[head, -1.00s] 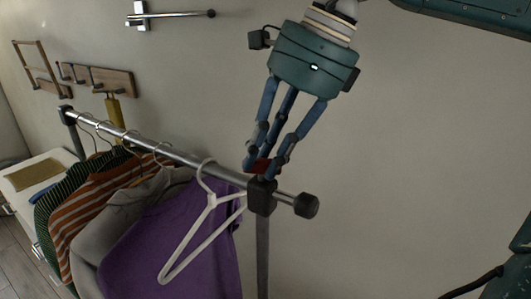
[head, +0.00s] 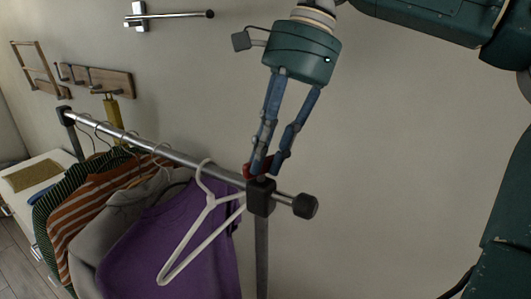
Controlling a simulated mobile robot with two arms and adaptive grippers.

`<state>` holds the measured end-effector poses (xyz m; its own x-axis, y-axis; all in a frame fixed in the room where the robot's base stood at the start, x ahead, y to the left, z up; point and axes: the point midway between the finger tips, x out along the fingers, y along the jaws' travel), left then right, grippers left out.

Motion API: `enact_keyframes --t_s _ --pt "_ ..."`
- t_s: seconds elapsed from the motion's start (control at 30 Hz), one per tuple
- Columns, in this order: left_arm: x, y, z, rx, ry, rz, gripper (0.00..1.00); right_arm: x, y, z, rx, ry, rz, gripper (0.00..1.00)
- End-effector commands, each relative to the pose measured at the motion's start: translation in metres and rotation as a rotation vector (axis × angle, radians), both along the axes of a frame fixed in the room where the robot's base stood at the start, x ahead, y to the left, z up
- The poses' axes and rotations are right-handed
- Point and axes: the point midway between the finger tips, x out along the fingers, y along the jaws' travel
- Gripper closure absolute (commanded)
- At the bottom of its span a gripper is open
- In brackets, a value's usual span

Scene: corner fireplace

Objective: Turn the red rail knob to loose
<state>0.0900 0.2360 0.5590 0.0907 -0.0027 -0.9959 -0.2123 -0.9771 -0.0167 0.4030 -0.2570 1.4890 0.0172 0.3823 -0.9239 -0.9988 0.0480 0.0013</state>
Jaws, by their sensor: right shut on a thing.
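The red rail knob (head: 247,171) sits on top of the black clamp block (head: 261,197) at the right end of the clothes rail. My right gripper (head: 266,168) reaches down from above and is shut on the knob. Its fingers hide much of the knob, so only red parts show beside them. My left gripper is not in the head view.
The metal rail (head: 170,152) carries a white hanger (head: 207,222), a purple shirt (head: 165,240) and other clothes to the left. A black end cap (head: 305,206) sticks out right of the clamp. Wall hooks (head: 105,80) hang at the left. The wall at right is clear.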

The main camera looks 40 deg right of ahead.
Motion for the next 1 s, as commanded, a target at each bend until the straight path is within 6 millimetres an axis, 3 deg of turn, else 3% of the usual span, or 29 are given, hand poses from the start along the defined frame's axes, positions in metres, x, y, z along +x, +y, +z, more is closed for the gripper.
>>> enact_keyframes --t_s 0.5,1.0 --pt "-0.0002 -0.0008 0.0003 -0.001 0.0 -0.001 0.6 0.0036 -0.001 0.0012 0.001 -0.003 0.37 1.0" --pt "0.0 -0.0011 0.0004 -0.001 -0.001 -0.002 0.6 0.0038 -0.0015 0.0017 0.001 -0.005 0.457 1.0"
